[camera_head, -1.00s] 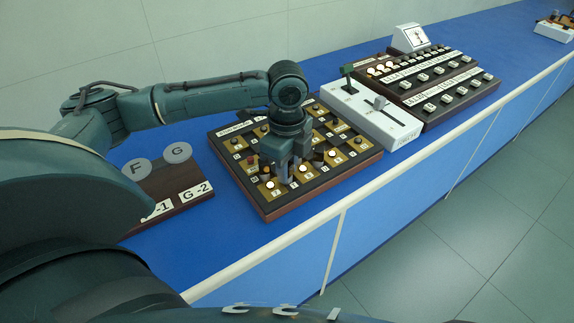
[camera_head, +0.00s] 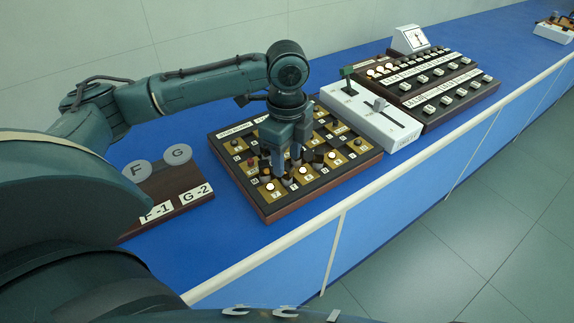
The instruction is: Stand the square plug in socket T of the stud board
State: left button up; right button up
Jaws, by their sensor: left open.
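The stud board (camera_head: 306,200) is a dark wooden board with yellow and dark squares, and it lies on the blue bench. Several small pegs and pale round studs stand on it. A small dark peg (camera_head: 287,181) stands just below my left fingertips. I cannot tell for certain whether it is the square plug. The cell letters are too small to read surely, so I cannot pick out socket T. My left gripper (camera_head: 288,163) points down over the front-left part of the board, with its fingers apart and nothing visibly held. It hides some cells behind it. My right gripper is not in view.
Left of the board is a dark wooden stand (camera_head: 180,186) with grey discs marked F and G. Right of it are a white slider box (camera_head: 372,118) and dark panels (camera_head: 440,95) with buttons. The bench's pale front edge (camera_head: 340,208) runs close to the board.

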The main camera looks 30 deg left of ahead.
aim_at(287, 166)
pick_arm(q)
notch_tip(287, 166, up, 7)
jog(key=shift+r, duration=0.7)
jog(key=shift+s, duration=0.1)
